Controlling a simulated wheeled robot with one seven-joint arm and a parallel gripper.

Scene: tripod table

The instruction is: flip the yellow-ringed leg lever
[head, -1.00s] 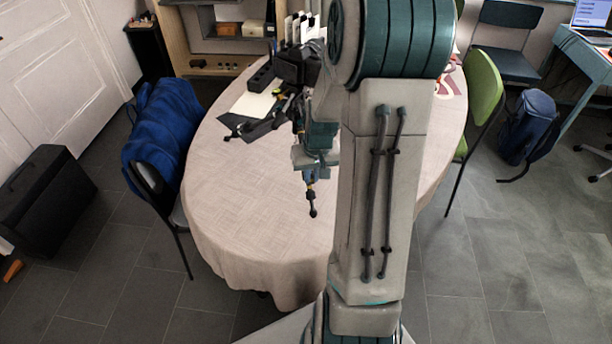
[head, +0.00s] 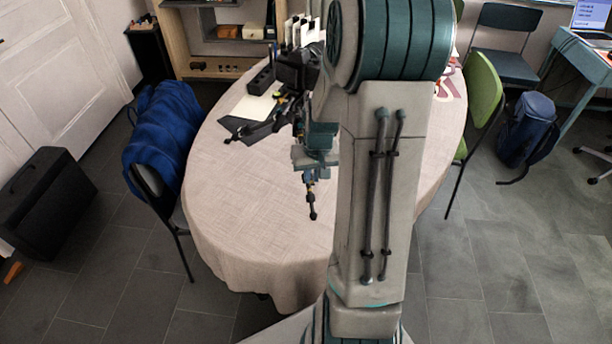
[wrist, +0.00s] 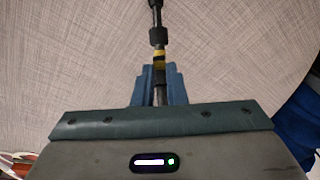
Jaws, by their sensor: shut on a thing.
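A dark tripod (head: 297,68) lies on the oval table, partly hidden behind my arm. One slim dark leg (head: 313,214) points toward the near side, and a yellow ring (wrist: 159,57) shows on it in the wrist view. My gripper (wrist: 159,72) is shut on this leg, its blue fingers on both sides just behind the ring. In the head view my gripper (head: 310,175) is over the middle of the table, and the leg's dark tip sticks out below it. Another dark leg (head: 248,131) reaches left. The lever itself cannot be made out.
The table (head: 240,215) has a pale cloth, clear at front and left. A pale sheet (head: 254,106) lies by the tripod. A chair with a blue jacket (head: 160,130) stands left, a green chair (head: 484,95) right. My arm hides much of the table's right side.

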